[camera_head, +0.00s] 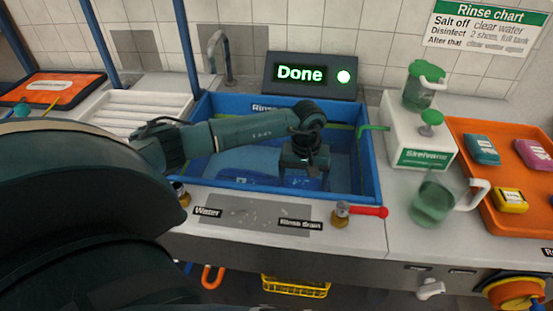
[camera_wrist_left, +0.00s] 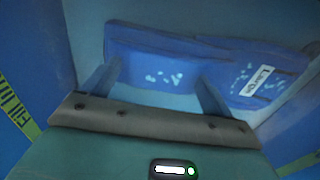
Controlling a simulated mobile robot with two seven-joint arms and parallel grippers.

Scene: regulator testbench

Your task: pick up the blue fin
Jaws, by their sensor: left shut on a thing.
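My left gripper (camera_head: 302,170) reaches down into the blue rinse basin (camera_head: 371,165). In the left wrist view my left gripper (camera_wrist_left: 158,76) has its fingers on either side of a spotted blue fin (camera_wrist_left: 155,62) and is shut on it. The fin continues to the right as a wider spotted blue part with a white label (camera_wrist_left: 262,81); I cannot tell whether this is the same piece or a second one. In the head view a blue shape (camera_head: 304,182) shows low in the basin under the gripper, partly hidden by it. My right gripper is out of view.
A display (camera_head: 310,74) reading "Done" stands behind the basin. A red-handled valve (camera_head: 362,210) is at its front right. Right of it are a white dispenser (camera_head: 414,136), a clear green jug (camera_head: 432,203) and an orange tray (camera_head: 470,129) with small packs. Blue posts (camera_head: 186,45) rise at left.

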